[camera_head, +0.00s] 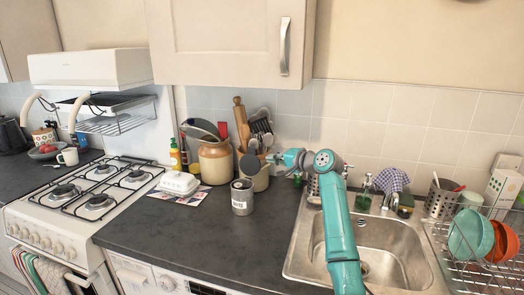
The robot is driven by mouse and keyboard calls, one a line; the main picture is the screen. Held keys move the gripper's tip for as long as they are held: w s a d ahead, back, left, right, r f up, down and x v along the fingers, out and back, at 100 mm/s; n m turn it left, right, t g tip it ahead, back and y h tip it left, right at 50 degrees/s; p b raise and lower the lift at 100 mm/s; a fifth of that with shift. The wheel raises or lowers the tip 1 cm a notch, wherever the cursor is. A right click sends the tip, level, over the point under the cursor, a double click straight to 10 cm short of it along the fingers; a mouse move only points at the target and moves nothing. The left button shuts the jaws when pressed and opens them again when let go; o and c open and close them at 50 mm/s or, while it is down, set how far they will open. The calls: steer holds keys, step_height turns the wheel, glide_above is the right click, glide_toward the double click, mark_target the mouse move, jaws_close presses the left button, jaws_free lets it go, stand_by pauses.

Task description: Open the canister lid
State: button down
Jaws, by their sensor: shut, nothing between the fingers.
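A small grey metal canister (242,198) with a pale label stands upright on the dark counter, left of the sink. Its top shows a dark round surface inside a light rim; at this size I cannot tell how the lid sits. My gripper (271,158), at the end of the teal arm, is shut and empty. In the picture it is above and to the right of the canister, apart from it, in front of the utensil crock. Its fingertips are small and hard to make out against the utensils.
A utensil crock (262,180) and a large beige jar (215,163) stand behind the canister. A white covered dish (179,183) sits on papers to the left. The sink (390,238) and dish rack (488,255) are right. The counter front (215,232) is clear. A cupboard (225,45) hangs above.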

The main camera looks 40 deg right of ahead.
mark_target(253, 149)
steer(key=w+m+t, duration=0.1)
steer(key=w+m, duration=0.4)
steer(key=w, duration=0.2)
steer(key=shift+r+t+y, duration=0.3)
stand_by(0.3)
steer(key=shift+s+a+r+n+t, duration=0.2)
steer(key=shift+s+a+n, duration=0.05)
steer(key=shift+a+n, duration=0.25)
steer(key=shift+s+a+r+n+t, duration=0.15)
steer(key=shift+s+a+n+t, duration=0.1)
steer(key=shift+a+n, duration=0.2)
steer(key=shift+s, duration=0.1)
